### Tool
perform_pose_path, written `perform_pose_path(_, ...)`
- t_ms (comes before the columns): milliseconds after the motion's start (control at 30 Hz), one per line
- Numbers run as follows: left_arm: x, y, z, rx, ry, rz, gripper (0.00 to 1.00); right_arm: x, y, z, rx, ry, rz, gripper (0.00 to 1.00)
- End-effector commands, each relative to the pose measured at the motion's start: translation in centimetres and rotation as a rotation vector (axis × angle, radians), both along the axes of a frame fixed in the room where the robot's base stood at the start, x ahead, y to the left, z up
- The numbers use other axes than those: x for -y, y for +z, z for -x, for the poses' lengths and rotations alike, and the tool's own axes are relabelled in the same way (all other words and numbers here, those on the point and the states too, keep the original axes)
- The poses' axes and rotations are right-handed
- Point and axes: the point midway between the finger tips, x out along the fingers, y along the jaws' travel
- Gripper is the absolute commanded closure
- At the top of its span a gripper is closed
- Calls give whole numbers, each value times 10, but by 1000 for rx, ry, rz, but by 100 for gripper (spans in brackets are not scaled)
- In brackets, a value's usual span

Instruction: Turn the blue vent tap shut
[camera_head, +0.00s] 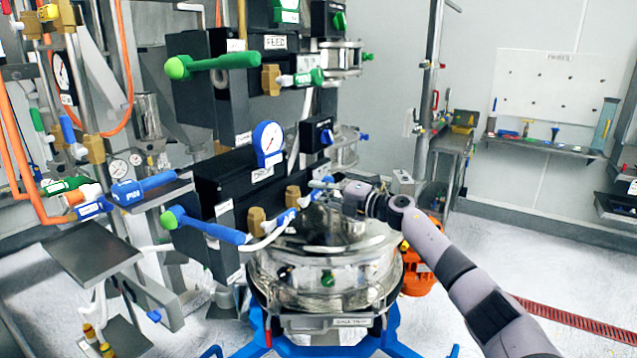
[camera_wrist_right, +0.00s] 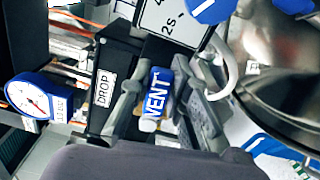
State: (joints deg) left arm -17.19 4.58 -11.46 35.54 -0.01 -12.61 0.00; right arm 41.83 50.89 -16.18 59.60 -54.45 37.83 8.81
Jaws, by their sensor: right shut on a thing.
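The blue vent tap shows in the right wrist view as a short blue handle (camera_wrist_right: 158,92) lettered VENT. My right gripper (camera_wrist_right: 160,103) has its grey fingers on either side of this handle and is shut on it. In the head view my right gripper (camera_head: 325,187) reaches in from the right, above the round glass-and-steel vessel (camera_head: 330,245). My left gripper is not in view.
A long blue lever (camera_head: 212,229) and a blue-rimmed gauge (camera_head: 269,141) are left of my right gripper. A black box labelled DROP (camera_wrist_right: 112,88) is close to the fingers. A white hose (camera_head: 265,240) runs below.

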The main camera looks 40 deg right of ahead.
Motion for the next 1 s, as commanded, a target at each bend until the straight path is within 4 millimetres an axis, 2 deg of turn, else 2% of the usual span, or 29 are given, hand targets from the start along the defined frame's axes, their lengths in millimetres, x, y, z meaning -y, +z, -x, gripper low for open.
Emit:
perform_pose_path(333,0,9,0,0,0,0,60,1,-8,0,-52,-2,-123,100)
perform_pose_path(867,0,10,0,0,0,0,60,1,-10,0,-60,-1,-144,100)
perform_pose_path(900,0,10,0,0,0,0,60,1,-10,0,-60,-1,-144,81)
perform_pose_path(1000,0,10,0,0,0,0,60,1,-10,0,-60,-1,-143,75)
